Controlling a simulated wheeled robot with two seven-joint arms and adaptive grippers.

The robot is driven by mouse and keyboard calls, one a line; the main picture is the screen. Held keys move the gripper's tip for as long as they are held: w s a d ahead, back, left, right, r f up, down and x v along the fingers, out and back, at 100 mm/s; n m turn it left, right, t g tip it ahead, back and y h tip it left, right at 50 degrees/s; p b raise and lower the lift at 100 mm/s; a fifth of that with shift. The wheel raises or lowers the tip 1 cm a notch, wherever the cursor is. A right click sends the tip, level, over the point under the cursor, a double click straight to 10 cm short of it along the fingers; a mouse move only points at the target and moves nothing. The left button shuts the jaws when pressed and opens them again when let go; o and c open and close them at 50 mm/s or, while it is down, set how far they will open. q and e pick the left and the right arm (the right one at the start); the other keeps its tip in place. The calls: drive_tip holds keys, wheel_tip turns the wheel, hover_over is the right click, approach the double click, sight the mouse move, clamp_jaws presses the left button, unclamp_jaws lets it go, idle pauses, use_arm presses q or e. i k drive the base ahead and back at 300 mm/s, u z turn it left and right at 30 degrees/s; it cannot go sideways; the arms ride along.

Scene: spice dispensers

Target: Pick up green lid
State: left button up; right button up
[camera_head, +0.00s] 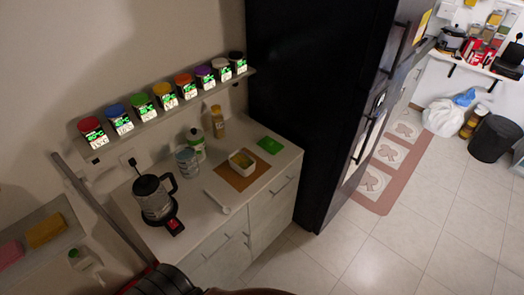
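A flat, square green lid (270,145) lies on the light countertop (215,225) near its right back corner, beside the fridge. Just left of it, an open white container (241,162) with yellowish contents stands on a brown board (236,183). The green lid looks flat on the counter, apart from the container, with nothing on top of it. Neither gripper's fingers show; only dark parts, apparently of my own arms, show at the bottom edge, well short of the lid.
A shelf (163,118) of spice jars with coloured tops hangs above the counter. A kettle (154,197), a glass jar (187,160), a white bottle (195,145) and a brown-yellow bottle (217,122) stand left of the lid. A tall black fridge (306,90) bounds the right.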

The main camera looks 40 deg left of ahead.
sight(271, 145)
drive_tip(key=u, duration=1.5)
